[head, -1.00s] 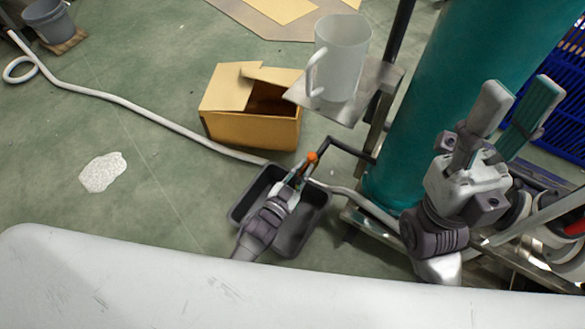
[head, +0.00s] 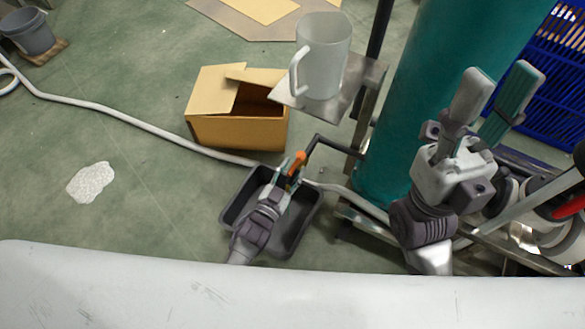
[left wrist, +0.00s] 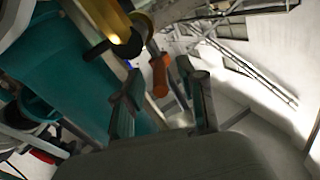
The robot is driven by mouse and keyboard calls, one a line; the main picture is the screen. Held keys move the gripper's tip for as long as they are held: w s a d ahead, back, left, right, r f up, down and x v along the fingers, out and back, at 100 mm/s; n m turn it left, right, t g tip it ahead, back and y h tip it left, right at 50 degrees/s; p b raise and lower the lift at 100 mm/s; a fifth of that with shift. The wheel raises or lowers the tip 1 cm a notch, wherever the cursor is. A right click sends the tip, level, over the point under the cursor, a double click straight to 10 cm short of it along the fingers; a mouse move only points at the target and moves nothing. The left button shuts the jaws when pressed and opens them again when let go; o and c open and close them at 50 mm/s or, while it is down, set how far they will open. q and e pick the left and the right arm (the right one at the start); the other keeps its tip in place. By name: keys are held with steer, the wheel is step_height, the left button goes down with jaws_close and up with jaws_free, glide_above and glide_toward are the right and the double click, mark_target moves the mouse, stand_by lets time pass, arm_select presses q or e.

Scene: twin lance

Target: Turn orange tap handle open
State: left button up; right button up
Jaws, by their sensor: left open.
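The orange tap handle (head: 298,160) is at the end of a dark pipe, above a dark tray. My left gripper (head: 286,168) is right beside it, reaching up from below. In the left wrist view the orange handle (left wrist: 160,75) appears between the two open fingers of my left gripper (left wrist: 163,98), near their tips. I cannot tell whether either finger touches it. My right gripper (head: 495,95) is open and empty, pointing up in front of the teal cylinder, away from the tap.
The dark tray (head: 302,232) lies on the floor below the tap. A white pitcher (head: 325,60) stands on a metal shelf (head: 355,90) above. An open cardboard box (head: 235,131) stands to the left. A teal cylinder (head: 425,90) rises to the right. A pale hose (head: 130,120) crosses the floor.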

arm_select(q)
steer(key=v, duration=1.1)
steer(key=shift+s, duration=0.35)
steer(key=shift+a, duration=0.1)
